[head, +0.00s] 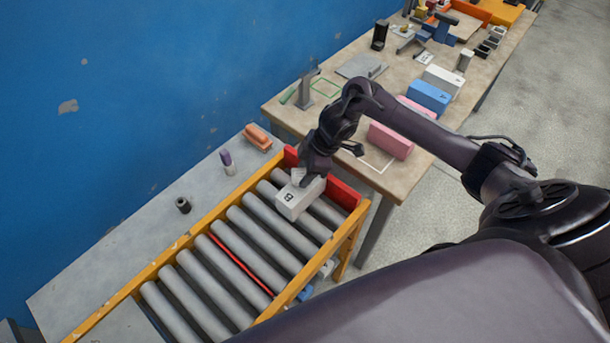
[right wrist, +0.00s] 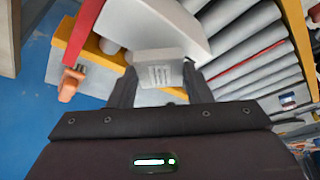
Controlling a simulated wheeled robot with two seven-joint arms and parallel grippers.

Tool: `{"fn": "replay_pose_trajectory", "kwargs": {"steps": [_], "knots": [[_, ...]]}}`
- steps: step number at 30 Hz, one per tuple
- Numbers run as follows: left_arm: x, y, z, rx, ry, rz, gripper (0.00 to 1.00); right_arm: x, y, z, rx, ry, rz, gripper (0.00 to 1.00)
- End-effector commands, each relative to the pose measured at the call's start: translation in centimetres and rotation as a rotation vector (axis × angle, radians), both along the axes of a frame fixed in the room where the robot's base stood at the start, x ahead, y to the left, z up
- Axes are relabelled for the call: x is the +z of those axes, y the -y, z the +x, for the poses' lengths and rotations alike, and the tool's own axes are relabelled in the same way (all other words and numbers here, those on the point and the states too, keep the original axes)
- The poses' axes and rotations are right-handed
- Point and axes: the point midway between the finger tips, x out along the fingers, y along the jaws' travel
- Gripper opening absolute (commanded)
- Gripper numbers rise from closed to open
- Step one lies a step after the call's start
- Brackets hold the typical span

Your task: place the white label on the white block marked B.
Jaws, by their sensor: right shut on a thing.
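The white block marked B (head: 296,203) lies on the rollers of the conveyor, close to its red end stop. My right gripper (head: 312,176) is right at the far side of the block, partly over it. In the right wrist view, my right gripper (right wrist: 160,82) is shut on the white label (right wrist: 159,73), a small pale piece with printed lines. The block (right wrist: 150,22) shows just beyond the label in that view. I cannot tell whether the label touches the block. My left gripper is not in view.
The conveyor has yellow rails (head: 158,263), grey rollers and a red end stop (head: 343,194). A grey bench (head: 120,248) beside it holds an orange item (head: 258,138) and small cylinders. The table (head: 400,178) beyond holds pink blocks (head: 390,140), a blue block (head: 429,97) and other parts.

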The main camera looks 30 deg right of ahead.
Motion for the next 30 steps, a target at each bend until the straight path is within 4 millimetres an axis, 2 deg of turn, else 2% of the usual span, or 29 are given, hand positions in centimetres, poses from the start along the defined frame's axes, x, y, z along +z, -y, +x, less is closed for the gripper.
{"fn": "replay_pose_trajectory", "kwargs": {"steps": [3, 6, 17, 18, 23, 30], "knots": [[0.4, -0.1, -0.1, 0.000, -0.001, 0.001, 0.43, -1.9, -0.1, -0.1, -0.001, -0.004, 0.002, 0.23], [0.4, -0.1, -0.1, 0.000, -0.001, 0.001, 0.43, -2.8, -0.1, -0.1, -0.001, -0.002, 0.001, 0.23], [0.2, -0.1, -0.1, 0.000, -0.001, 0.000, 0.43, -3.3, 0.0, 0.0, 0.000, -0.001, 0.000, 0.23], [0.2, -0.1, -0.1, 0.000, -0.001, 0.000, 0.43, -3.3, 0.0, 0.0, 0.000, -0.001, 0.000, 0.46], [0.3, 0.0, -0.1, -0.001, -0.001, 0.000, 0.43, -3.2, 0.0, 0.0, 0.000, -0.001, 0.000, 0.66], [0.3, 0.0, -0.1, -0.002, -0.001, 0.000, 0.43, -3.2, 0.0, 0.0, 0.000, -0.001, 0.000, 0.66]]}}
